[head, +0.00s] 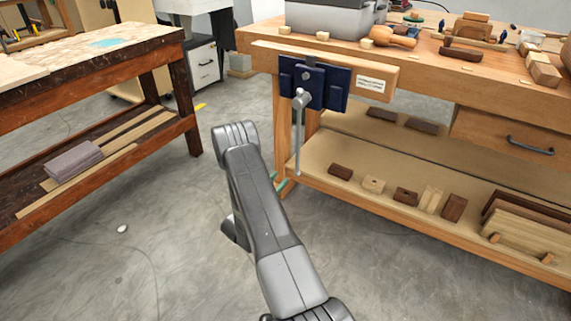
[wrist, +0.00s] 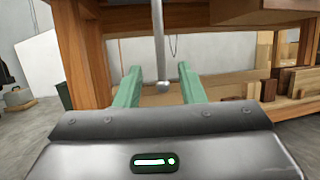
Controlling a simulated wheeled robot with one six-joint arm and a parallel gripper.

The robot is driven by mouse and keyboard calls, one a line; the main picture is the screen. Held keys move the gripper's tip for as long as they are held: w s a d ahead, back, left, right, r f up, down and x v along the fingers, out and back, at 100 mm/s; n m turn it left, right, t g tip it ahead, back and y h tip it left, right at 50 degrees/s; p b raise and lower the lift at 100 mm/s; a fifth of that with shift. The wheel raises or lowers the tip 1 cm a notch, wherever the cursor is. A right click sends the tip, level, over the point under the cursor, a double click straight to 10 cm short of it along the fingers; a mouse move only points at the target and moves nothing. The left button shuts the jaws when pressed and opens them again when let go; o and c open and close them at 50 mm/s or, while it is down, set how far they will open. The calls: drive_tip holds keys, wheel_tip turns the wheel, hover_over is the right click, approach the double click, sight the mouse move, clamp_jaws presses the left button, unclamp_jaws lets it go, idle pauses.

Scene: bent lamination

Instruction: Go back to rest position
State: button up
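My gripper (wrist: 161,88) shows in the wrist view with its two green fingers spread apart and nothing held between them. Beyond the gap between the fingers hangs the metal vise handle (wrist: 162,60), with its round end between the fingertips in the picture; I cannot tell how far away it is. In the head view my grey arm reaches forward over the floor toward the workbench (head: 420,75). There my gripper is mostly hidden behind the arm, with only a bit of green showing near the bench's left leg.
The dark blue vise (head: 330,88) is on the bench front, its handle (head: 298,135) hanging down. Wood blocks (head: 405,196) lie on the bench's lower shelf (head: 350,195). A second table (head: 90,60) stands at left, with grey boards (head: 73,161) below. Concrete floor between them is open.

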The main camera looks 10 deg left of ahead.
sight(299, 157)
drive_tip(key=b+x, duration=0.2)
drive_tip(key=x, duration=1)
drive_tip(key=shift+w+d, duration=0.1)
drive_tip(key=shift+w+d+r, duration=0.2)
drive_tip(key=shift+w+r, duration=0.05)
drive_tip(key=shift+w, duration=0.35)
drive_tip(key=shift+b, duration=0.3)
